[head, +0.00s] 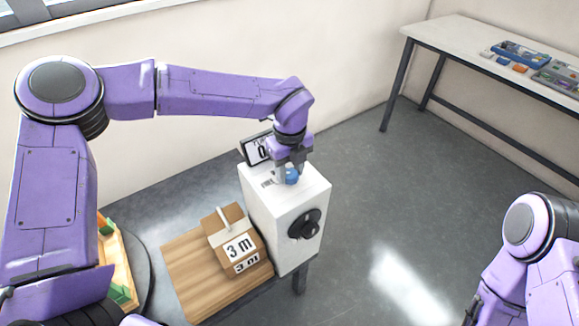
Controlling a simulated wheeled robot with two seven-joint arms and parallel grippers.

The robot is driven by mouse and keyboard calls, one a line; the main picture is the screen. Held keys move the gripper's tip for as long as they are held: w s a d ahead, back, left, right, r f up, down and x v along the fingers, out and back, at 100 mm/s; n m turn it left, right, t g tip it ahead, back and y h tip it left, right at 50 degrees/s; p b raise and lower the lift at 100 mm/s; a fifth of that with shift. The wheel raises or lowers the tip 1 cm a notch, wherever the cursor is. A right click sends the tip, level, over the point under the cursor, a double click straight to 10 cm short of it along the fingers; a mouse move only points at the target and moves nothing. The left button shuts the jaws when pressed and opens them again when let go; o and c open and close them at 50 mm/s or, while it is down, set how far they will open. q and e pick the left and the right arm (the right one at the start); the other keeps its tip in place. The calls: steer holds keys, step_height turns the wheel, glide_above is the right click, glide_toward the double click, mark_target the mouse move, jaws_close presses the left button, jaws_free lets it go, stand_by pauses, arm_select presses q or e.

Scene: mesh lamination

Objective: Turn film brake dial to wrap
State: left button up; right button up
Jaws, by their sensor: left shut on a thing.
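The white machine box (265,215) stands on a dark leg in the middle of the view. A blue dial (292,176) sits on its top face. My left gripper (287,170) points down over the top of the box and is shut on the blue dial, which is partly hidden by the fingers. A small display (257,149) with a partly hidden reading stands at the back edge of the box. A black round knob (304,224) is on the box's front face. My right arm is at the lower right, and its gripper is not clearly visible.
A cardboard box (232,240) marked "3 m" sits on a wooden pallet (190,270) left of the machine. A round table (137,262) with colored pieces is at lower left. A white table (450,40) with trays stands at upper right. The floor between is clear.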

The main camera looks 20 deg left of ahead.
mark_target(291, 172)
arm_select(q)
steer(key=m+p, duration=0.3)
steer(key=m, duration=0.2)
steer(key=shift+r, duration=0.2)
steer(key=shift+w+d+f+m+p, duration=0.1)
steer(key=shift+m+p, duration=1.35)
steer(key=shift+m, duration=1.05)
steer(key=o, duration=1.1)
steer(key=shift+c, duration=0.2)
step_height(291, 172, up, 10)
steer(key=b, duration=0.2)
steer(key=shift+r, duration=0.25)
